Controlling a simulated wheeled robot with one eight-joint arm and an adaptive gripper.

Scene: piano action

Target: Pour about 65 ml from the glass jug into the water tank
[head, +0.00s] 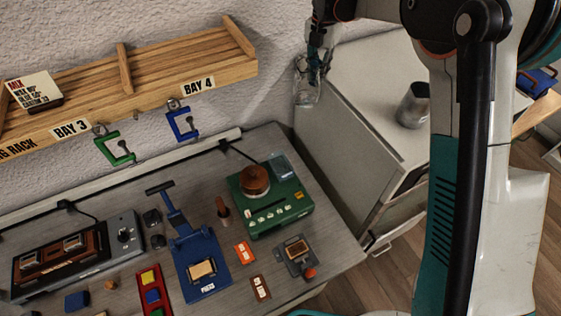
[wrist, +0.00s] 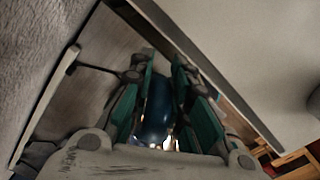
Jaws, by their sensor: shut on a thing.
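My gripper (head: 319,62) is near the top middle of the head view, by the wall and the cabinet's left edge. It is shut on a clear glass thing, which looks like the glass jug (head: 304,88). The jug hangs above the gap between bench and cabinet; its fill level cannot be told. In the wrist view my gripper's teal fingers (wrist: 165,95) stand either side of a dark blue rounded shape (wrist: 157,112), which I cannot identify for sure. A small grey-blue box at the back right of the green machine may be the water tank (head: 281,166).
A green machine (head: 270,212) with a brown round top stands on the grey bench (head: 330,245). A metal cup (head: 412,106) stands on the pale cabinet (head: 365,65). A blue press (head: 200,262) is left of the machine. A wooden rack (head: 150,75) with clamps hangs on the wall.

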